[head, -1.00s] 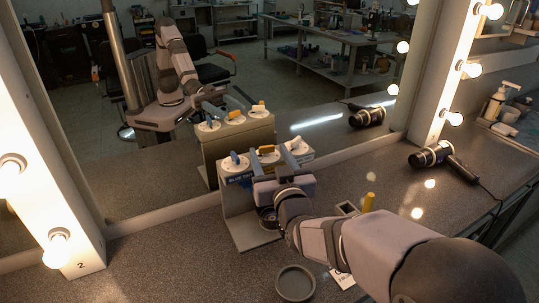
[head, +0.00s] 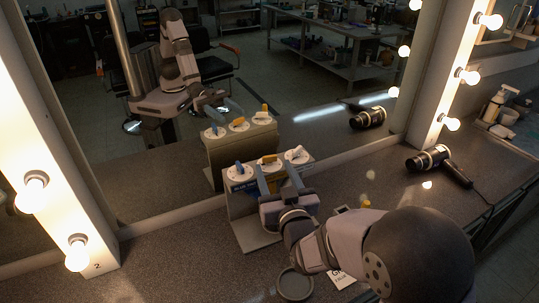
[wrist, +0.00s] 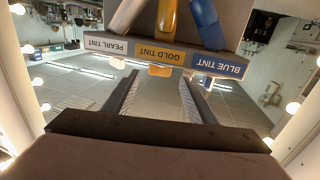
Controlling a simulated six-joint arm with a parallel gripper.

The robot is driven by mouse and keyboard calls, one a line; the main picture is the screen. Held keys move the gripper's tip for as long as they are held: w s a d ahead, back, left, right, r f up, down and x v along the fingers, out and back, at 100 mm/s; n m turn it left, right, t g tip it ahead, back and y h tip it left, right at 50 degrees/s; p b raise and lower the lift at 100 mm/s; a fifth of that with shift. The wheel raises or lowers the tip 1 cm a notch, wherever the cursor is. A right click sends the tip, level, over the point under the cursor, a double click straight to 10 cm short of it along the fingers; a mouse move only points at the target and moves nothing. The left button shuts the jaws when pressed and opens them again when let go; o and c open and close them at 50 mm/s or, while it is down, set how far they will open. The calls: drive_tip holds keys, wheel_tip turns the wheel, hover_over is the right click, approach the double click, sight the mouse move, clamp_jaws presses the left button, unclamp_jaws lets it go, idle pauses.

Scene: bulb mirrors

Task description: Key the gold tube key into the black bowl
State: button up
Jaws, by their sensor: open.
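The gold tube key (head: 268,160) sits on the middle white disc atop the grey stand (head: 243,215), between a blue key (head: 240,169) and a pearl key (head: 298,153). My gripper (head: 276,171) is open and empty at the stand's front, its fingers pointing toward the gold key's place. In the wrist view, my gripper (wrist: 162,80) has its fingers apart below the upside-down GOLD TINT label (wrist: 160,52). The gold tube (wrist: 168,18) shows above that label. The black bowl (head: 296,285) stands on the counter in front of the stand, partly behind my arm.
The mirror behind the stand reflects it and my arm. A hair dryer (head: 430,158) lies on the counter to the right. A white card (head: 341,279) lies beside the bowl. A yellow item (head: 366,204) is mostly hidden by my arm. Lit bulbs line both mirror posts.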

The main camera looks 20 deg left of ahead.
sight(270, 159)
drive_tip(key=shift+p+x, duration=1.05)
drive_tip(key=shift+x, duration=2.05)
drive_tip(key=c, duration=1.1)
